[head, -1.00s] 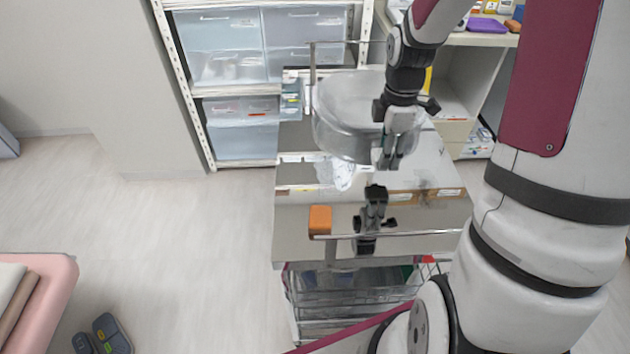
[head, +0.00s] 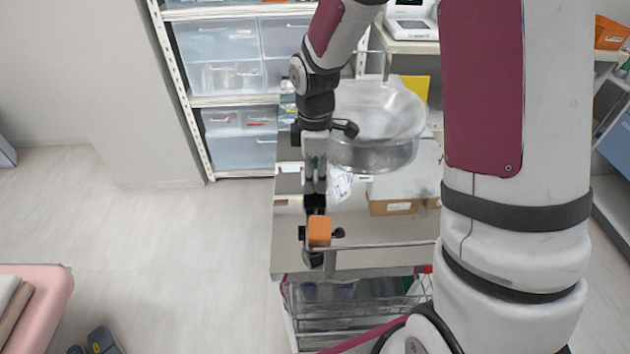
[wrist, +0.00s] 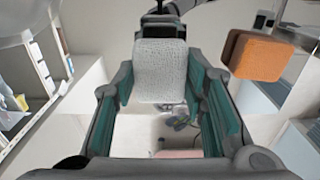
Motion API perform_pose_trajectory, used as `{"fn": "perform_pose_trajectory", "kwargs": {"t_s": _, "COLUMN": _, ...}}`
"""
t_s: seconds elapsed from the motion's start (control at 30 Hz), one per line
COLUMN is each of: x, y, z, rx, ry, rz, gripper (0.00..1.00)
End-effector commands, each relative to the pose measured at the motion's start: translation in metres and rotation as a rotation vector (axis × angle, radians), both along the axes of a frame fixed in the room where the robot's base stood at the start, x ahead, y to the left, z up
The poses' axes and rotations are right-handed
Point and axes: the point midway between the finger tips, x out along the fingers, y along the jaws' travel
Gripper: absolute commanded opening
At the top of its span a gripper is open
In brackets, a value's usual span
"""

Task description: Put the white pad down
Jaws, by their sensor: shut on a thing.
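The white pad (wrist: 160,70) is a small textured block between the two teal-lined fingers of my gripper (wrist: 160,85) in the wrist view. My gripper is shut on it. In the head view my gripper (head: 316,184) points down above the left part of the shiny steel cart top (head: 360,232), and the pad cannot be made out there. How far the pad is above the surface is hard to tell.
An orange block (head: 319,231) lies near the cart's front rail; it also shows right of the fingers in the wrist view (wrist: 258,55). A clear round basin (head: 375,130) is right of my gripper. A cardboard box (head: 394,207) sits farther right. Shelves with bins (head: 240,150) stand behind.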

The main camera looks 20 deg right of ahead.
Motion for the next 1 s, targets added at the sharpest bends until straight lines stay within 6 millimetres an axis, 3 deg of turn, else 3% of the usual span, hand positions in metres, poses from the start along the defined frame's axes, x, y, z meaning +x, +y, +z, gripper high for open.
{"fn": "perform_pose_trajectory", "kwargs": {"t_s": 0.2, "x": -0.001, "y": 0.000, "z": -0.027, "rx": 0.000, "ry": 0.003, "rz": -0.001, "gripper": 0.08}}
{"fn": "perform_pose_trajectory", "kwargs": {"t_s": 0.57, "x": 0.000, "y": -0.001, "z": -0.030, "rx": 0.000, "ry": 0.001, "rz": 0.000, "gripper": 0.08}}
{"fn": "perform_pose_trajectory", "kwargs": {"t_s": 0.6, "x": 0.000, "y": -0.001, "z": -0.029, "rx": 0.000, "ry": 0.000, "rz": 0.000, "gripper": 0.48}}
{"fn": "perform_pose_trajectory", "kwargs": {"t_s": 0.67, "x": 0.000, "y": -0.001, "z": -0.029, "rx": 0.000, "ry": 0.000, "rz": 0.000, "gripper": 0.59}}
{"fn": "perform_pose_trajectory", "kwargs": {"t_s": 1.0, "x": -0.001, "y": -0.001, "z": -0.027, "rx": 0.000, "ry": 0.000, "rz": 0.000, "gripper": 0.59}}
